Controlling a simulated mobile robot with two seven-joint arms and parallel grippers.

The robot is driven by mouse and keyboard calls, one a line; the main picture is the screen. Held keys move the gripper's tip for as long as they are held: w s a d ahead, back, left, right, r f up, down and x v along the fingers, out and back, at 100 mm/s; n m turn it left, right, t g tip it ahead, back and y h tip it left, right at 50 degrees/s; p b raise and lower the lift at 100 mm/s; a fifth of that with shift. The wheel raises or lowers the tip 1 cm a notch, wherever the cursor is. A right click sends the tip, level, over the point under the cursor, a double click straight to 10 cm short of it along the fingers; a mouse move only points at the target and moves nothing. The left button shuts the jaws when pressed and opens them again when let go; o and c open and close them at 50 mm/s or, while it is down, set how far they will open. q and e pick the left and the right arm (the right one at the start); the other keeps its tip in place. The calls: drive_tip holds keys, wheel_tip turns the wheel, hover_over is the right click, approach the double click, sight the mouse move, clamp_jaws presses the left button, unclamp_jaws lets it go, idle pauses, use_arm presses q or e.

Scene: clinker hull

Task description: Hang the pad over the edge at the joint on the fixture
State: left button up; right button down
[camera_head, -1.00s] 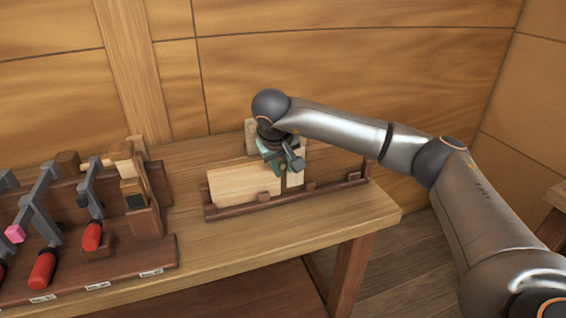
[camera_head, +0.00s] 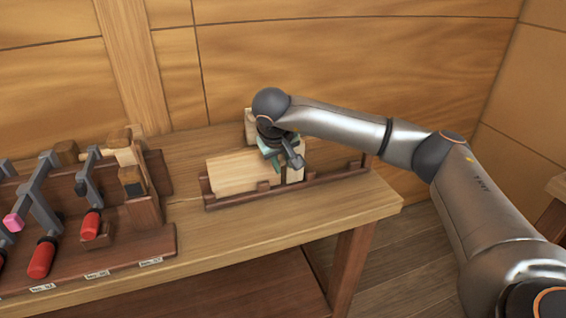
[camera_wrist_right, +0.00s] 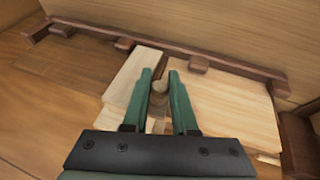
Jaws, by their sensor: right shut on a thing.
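The fixture (camera_head: 330,179) is a long dark wooden tray with low stops on the bench. A wide pale board (camera_head: 238,172) lies in its left part, and a narrower pale board (camera_head: 295,174) lies beside it. In the wrist view the two boards (camera_wrist_right: 225,105) (camera_wrist_right: 135,80) have a gap between them. My right gripper (camera_head: 280,163) is over this gap, its green fingers pointing down. In the wrist view its fingers (camera_wrist_right: 160,80) are shut on a small tan piece (camera_wrist_right: 158,98), seemingly the pad, mostly hidden. I cannot tell whether it touches the boards. My left gripper is out of view.
A dark rack (camera_head: 140,243) with red-handled clamps (camera_head: 41,259) and a wooden mallet-like tool (camera_head: 125,155) stands at the left of the bench (camera_head: 290,225). A pale block (camera_head: 250,122) stands behind my right wrist. The bench front is clear. A planked wall rises behind.

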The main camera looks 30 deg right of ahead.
drive_tip(key=shift+f, duration=0.2)
drive_tip(key=c, duration=0.6)
unclamp_jaws()
drive_tip(key=v, duration=1.2)
drive_tip(key=shift+s+a+r, duration=0.1)
drive_tip(key=shift+a+r, duration=0.05)
drive_tip(key=shift+r, duration=0.1)
